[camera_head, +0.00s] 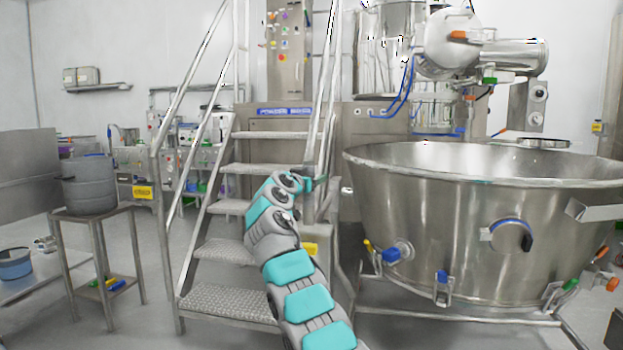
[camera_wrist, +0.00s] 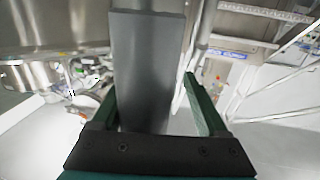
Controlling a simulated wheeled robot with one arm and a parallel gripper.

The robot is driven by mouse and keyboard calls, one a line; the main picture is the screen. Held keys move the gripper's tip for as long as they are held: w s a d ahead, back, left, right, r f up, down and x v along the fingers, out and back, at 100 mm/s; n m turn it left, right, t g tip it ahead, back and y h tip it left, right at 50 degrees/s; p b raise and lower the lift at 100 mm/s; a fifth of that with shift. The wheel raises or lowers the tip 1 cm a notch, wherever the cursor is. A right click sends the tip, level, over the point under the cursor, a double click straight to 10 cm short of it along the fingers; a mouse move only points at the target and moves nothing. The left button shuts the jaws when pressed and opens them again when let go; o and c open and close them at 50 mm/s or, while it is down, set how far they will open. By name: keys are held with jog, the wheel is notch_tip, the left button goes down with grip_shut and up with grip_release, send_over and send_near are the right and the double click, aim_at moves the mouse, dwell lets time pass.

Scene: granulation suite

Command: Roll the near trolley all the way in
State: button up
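The near trolley is most likely the wheeled frame (camera_head: 455,316) under the large steel bowl (camera_head: 440,210) at the right in the head view; its wheels are not clearly seen. The bowl's wall also shows at the upper left in the wrist view (camera_wrist: 50,30). My gripper (camera_head: 318,184) is left of the bowl, in front of the stairs. In the wrist view its two green fingers (camera_wrist: 155,95) stand apart. A flat dark grey bar (camera_wrist: 147,60) shows between them, close to the left finger, with a gap to the right finger. I cannot tell what the bar belongs to or whether it is touched.
Metal stairs (camera_head: 235,250) with handrails stand left of the bowl. A small steel table (camera_head: 98,216) holding a grey drum (camera_head: 88,184) is at the left. A blue bucket (camera_head: 14,264) sits at the far left. Open floor shows between the small table and the stairs.

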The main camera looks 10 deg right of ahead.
jog(key=shift+d, duration=0.25)
jog(key=shift+s, duration=0.15)
jog(key=b+v, duration=0.3)
jog(key=v, duration=0.4)
jog(key=shift+s+a+b, duration=0.2)
jog(key=shift+a+b, duration=0.1)
jog(key=shift+a, duration=0.05)
jog(key=shift+s+a+n+b, duration=0.3)
jog(key=shift+s+a+b, duration=0.55)
jog(key=shift+a, duration=0.45)
